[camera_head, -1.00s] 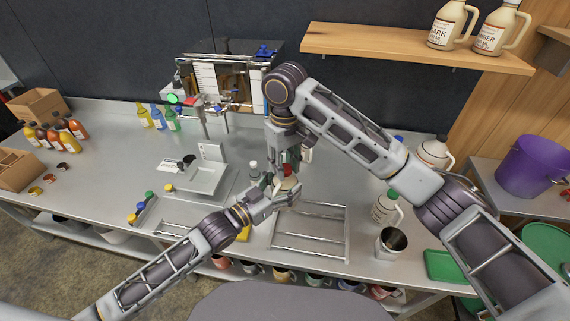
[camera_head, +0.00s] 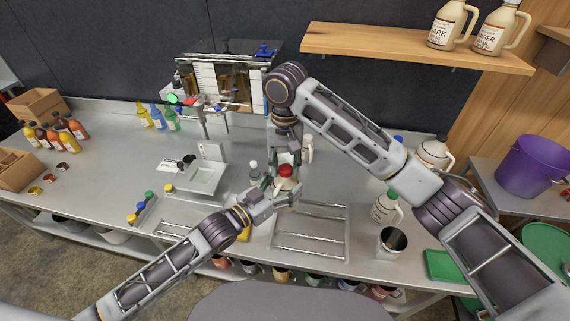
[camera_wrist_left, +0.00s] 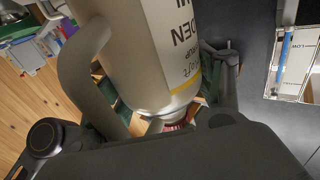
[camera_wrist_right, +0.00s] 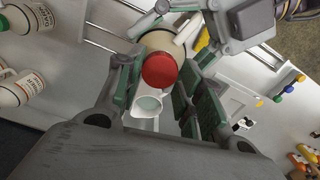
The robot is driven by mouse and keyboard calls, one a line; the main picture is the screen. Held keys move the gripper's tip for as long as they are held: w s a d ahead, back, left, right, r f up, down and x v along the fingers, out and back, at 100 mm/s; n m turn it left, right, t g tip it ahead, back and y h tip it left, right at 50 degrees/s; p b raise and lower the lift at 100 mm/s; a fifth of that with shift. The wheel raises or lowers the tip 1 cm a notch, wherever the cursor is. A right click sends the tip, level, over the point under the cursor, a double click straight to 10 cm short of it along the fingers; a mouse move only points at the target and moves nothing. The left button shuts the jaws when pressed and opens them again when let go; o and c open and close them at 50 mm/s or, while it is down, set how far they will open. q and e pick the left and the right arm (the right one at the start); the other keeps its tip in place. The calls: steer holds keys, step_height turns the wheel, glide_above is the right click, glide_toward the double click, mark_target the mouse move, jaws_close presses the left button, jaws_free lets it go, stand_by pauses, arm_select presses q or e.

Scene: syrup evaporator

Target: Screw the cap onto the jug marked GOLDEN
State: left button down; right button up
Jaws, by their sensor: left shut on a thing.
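The cream jug (camera_head: 285,184) stands upright in my left gripper (camera_head: 283,197). The left wrist view shows its body (camera_wrist_left: 150,50) and handle, with lettering ending in "DEN". My left gripper is shut on the jug. The red cap (camera_head: 286,170) sits on top of the jug's neck; it also shows in the right wrist view (camera_wrist_right: 160,70). I cannot tell how tightly it is seated. My right gripper (camera_head: 287,158) is just above the cap, pointing down. Its fingers (camera_wrist_right: 162,92) are open and apart, with the cap seen beyond and between them.
A wire rack (camera_head: 310,232) lies in front. A labelled jug (camera_head: 385,207) and metal cup (camera_head: 391,243) stand to the right. A scale (camera_head: 205,177) is left.

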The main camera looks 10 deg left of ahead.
steer(key=shift+o, duration=1.4)
steer(key=shift+s, duration=0.1)
steer(key=shift+r, duration=2.25)
steer(key=shift+r, duration=0.1)
steer(key=shift+c, duration=0.2)
